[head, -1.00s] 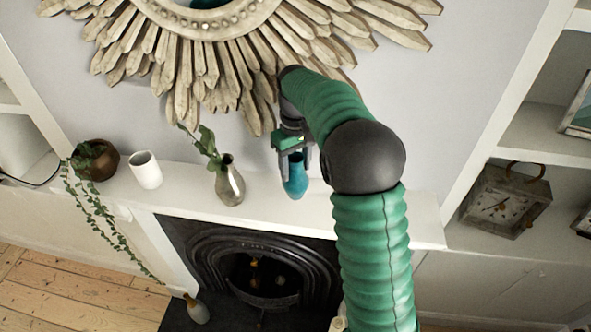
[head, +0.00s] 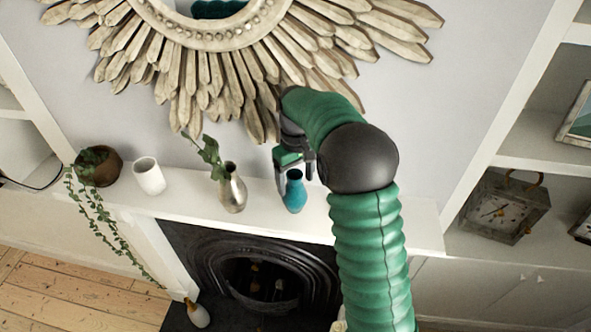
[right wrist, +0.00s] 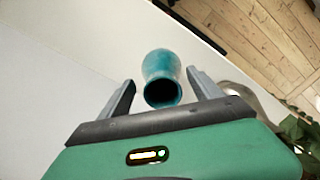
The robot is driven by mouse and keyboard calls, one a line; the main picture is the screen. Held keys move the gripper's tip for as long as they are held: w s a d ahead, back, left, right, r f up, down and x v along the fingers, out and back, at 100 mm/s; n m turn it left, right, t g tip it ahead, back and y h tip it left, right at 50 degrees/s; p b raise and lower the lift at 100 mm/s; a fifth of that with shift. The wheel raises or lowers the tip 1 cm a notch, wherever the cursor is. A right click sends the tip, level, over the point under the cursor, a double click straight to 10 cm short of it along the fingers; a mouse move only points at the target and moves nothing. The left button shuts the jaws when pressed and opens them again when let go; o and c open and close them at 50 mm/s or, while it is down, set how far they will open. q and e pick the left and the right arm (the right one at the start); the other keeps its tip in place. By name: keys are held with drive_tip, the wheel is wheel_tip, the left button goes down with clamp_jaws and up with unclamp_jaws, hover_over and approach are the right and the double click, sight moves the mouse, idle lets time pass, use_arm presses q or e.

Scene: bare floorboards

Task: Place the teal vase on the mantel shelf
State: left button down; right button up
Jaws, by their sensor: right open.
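The teal vase (head: 294,193) stands upright on the white mantel shelf (head: 345,222), to the right of a silver vase. In the right wrist view the teal vase (right wrist: 161,68) shows its dark mouth between and beyond the two fingertips. My right gripper (head: 293,168) is just above and behind the vase. It is open, with its fingers (right wrist: 160,88) apart on either side of the vase's mouth and a gap showing on each side. My left gripper is not in view.
A silver vase with a green sprig (head: 232,188), a white cup (head: 149,176) and a brown pot with a trailing plant (head: 100,166) stand left on the shelf. A sunburst mirror (head: 200,75) hangs above. A clock (head: 505,207) is at right. The shelf's right end is clear.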

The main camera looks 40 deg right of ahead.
wheel_tip(320, 180, up, 11)
drive_tip(key=shift+s+a+b, duration=0.1)
drive_tip(key=shift+b, duration=0.75)
drive_tip(key=shift+f, duration=0.1)
